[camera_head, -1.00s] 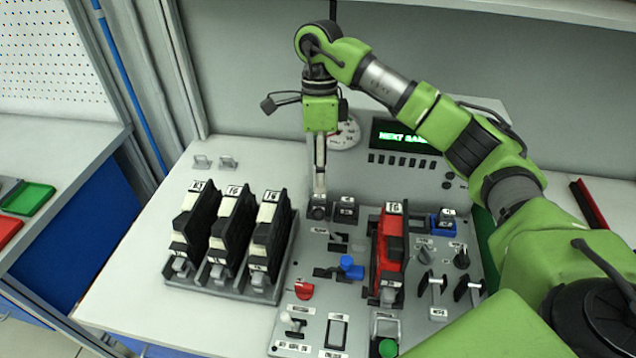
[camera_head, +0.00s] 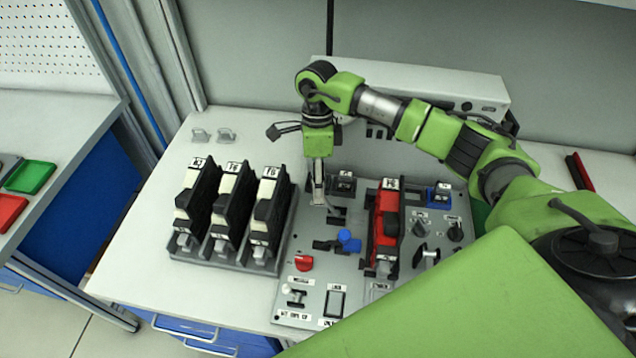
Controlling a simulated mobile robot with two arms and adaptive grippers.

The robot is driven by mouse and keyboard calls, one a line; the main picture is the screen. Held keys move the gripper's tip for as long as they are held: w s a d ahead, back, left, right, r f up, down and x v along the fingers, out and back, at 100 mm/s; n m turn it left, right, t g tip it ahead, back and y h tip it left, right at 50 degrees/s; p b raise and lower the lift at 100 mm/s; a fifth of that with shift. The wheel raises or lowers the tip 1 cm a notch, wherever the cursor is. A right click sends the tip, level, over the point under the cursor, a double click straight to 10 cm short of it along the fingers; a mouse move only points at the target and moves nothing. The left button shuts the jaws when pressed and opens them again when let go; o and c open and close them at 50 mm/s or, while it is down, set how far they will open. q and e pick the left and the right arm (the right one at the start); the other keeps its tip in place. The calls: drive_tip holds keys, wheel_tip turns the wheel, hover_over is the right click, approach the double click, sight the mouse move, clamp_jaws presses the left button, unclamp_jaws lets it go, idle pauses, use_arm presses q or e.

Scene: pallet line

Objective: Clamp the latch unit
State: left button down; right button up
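A red and black unit (camera_head: 386,228) with a white label on top stands upright in the grey control panel (camera_head: 284,282); I cannot tell for sure that it is the latch unit. A blue handle (camera_head: 348,241) sits just left of it, apart from my gripper. My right gripper (camera_head: 319,202) points down at the panel's back left, beside a small metal lever (camera_head: 333,211). Its fingers are seen edge-on, so I cannot tell whether they are open or touch the lever. My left gripper is not in view.
Several black and white units (camera_head: 232,208) stand in a grey rack left of the panel. A red knob (camera_head: 304,263), a toggle and a rocker switch (camera_head: 334,303) are at the panel's front left. A blue block (camera_head: 439,196) is at the back right.

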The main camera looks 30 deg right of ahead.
drive_tip(key=shift+s+a+f, duration=0.1)
drive_tip(key=shift+s+f, duration=0.1)
drive_tip(key=shift+f, duration=0.75)
drive_tip(key=shift+c, duration=0.5)
clamp_jaws()
drive_tip(key=shift+s+d+f+n+t+y+b, duration=0.1)
drive_tip(key=shift+s+d+t+y+b, duration=0.85)
drive_tip(key=shift+b, duration=2)
drive_tip(key=shift+s+d+f+n+t+y+b, duration=0.1)
drive_tip(key=shift+s+d+y+b, duration=0.4)
drive_tip(key=shift+s+d+b, duration=1.3)
drive_tip(key=shift+s+d+f+n+t+y+b, duration=0.1)
drive_tip(key=shift+s+d+t+y+b, duration=1)
drive_tip(key=shift+b, duration=2.95)
drive_tip(key=shift+w+d+g+h, duration=0.35)
drive_tip(key=shift+w+d+g, duration=0.05)
drive_tip(key=shift+w+g, duration=0.15)
drive_tip(key=shift+o, duration=0.5)
unclamp_jaws()
drive_tip(key=shift+w+r, duration=0.1)
